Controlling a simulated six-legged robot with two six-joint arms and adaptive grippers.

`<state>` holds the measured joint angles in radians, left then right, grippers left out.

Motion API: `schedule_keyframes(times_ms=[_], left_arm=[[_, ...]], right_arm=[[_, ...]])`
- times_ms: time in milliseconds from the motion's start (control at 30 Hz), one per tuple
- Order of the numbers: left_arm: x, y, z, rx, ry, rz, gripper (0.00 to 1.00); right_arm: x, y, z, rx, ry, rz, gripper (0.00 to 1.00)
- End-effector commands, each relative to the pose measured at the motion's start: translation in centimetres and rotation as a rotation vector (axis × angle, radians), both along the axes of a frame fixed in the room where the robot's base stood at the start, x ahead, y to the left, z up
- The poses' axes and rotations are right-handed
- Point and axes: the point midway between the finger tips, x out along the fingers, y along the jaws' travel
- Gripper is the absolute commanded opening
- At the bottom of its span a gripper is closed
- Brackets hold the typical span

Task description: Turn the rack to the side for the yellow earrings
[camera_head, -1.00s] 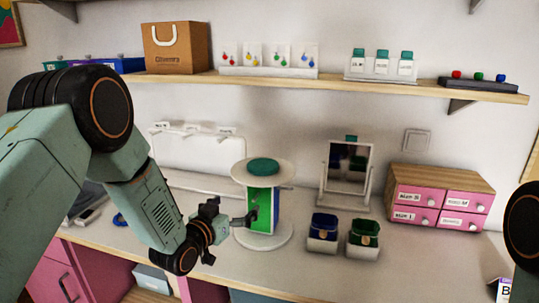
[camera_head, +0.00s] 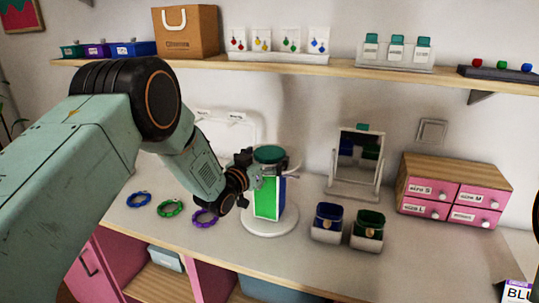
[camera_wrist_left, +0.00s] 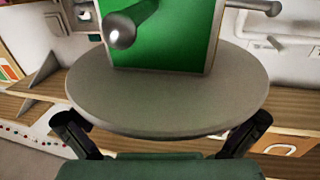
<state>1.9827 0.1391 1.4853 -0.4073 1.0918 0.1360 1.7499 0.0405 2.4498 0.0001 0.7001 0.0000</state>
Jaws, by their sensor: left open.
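The rack (camera_head: 266,198) stands on a round white base on the counter. A green face points toward me, with a narrow blue face at its right edge. Its teal knob (camera_head: 268,153) is on top. My left gripper (camera_head: 262,167) is open at the top of the rack, beside the knob; I cannot tell whether it touches. The yellow earrings (camera_head: 262,40) hang on a card on the shelf.
Blue, green and purple bracelets (camera_head: 171,208) lie left of the rack. To its right are a mirror (camera_head: 356,163), blue and green boxes (camera_head: 367,230), and pink drawers (camera_head: 455,190). The shelf (camera_head: 330,66) overhangs behind. Front counter space is clear.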

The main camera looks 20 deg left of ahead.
Motion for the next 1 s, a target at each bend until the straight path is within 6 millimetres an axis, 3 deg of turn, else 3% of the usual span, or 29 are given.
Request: schedule_keyframes(times_ms=[400,1000], left_arm=[[0.87,-0.38,-0.04,-0.001,0.001,0.001,1.0],[0.84,-0.26,0.0,-0.002,-0.001,0.003,0.5]], right_arm=[[-0.01,0.01,0.06,0.0,0.0,0.001,0.4],[0.0,0.01,0.06,0.0,0.0,0.001,0.4]])
